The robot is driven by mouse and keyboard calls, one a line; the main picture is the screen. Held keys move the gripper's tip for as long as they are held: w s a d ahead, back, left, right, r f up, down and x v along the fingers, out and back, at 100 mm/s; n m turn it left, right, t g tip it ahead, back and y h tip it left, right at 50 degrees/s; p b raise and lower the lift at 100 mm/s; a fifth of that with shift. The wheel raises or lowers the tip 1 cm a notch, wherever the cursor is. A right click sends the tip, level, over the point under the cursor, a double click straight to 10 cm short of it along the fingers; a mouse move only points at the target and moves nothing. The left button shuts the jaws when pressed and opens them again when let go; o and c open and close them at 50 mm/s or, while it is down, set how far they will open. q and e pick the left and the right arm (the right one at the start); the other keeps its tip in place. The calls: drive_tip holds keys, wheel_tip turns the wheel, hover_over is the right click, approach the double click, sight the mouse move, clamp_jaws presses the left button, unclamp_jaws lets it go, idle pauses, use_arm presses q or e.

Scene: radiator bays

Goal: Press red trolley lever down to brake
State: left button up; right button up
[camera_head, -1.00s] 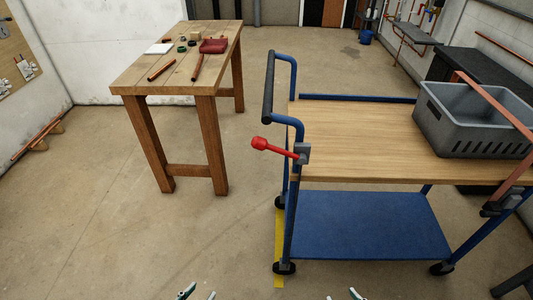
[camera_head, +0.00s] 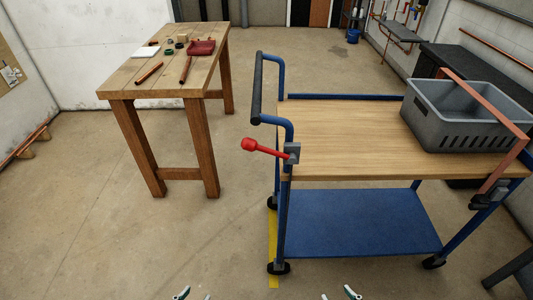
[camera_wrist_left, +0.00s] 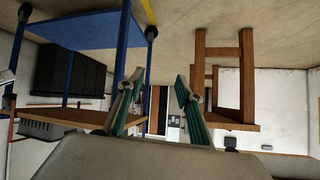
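The red lever (camera_head: 264,149) sticks out to the left from a grey bracket (camera_head: 292,153) on the near left post of the blue trolley (camera_head: 283,215). Its knob end is a little higher than its pivot end in the picture. My left gripper (camera_head: 194,295) shows only its fingertips at the bottom edge of the head view. It is open and empty, well apart from the lever. In the left wrist view my left gripper (camera_wrist_left: 158,90) has its fingers spread with nothing between them. My right gripper (camera_head: 338,295) is open and empty at the bottom edge.
A wooden workbench (camera_head: 125,88) with small tools and pipes stands at the left. Bare floor (camera_head: 215,240) lies between bench and trolley. The trolley's handle (camera_head: 258,88) rises above the lever.

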use_arm(q)
drive_tip(key=shift+o, duration=1.3)
drive_tip(key=shift+w+d+r, duration=0.15)
drive_tip(key=shift+w+r, duration=0.05)
drive_tip(key=shift+w, duration=0.05)
drive_tip(key=n+t+h, duration=0.2)
drive_tip(key=t+h, duration=0.6)
drive_tip(key=t, duration=0.1)
approach(249, 145)
drive_tip(key=w+d, duration=0.1)
drive_tip(key=w, duration=0.3)
drive_tip(key=x, duration=0.7)
drive_tip(key=shift+d, duration=0.1)
clamp_jaws()
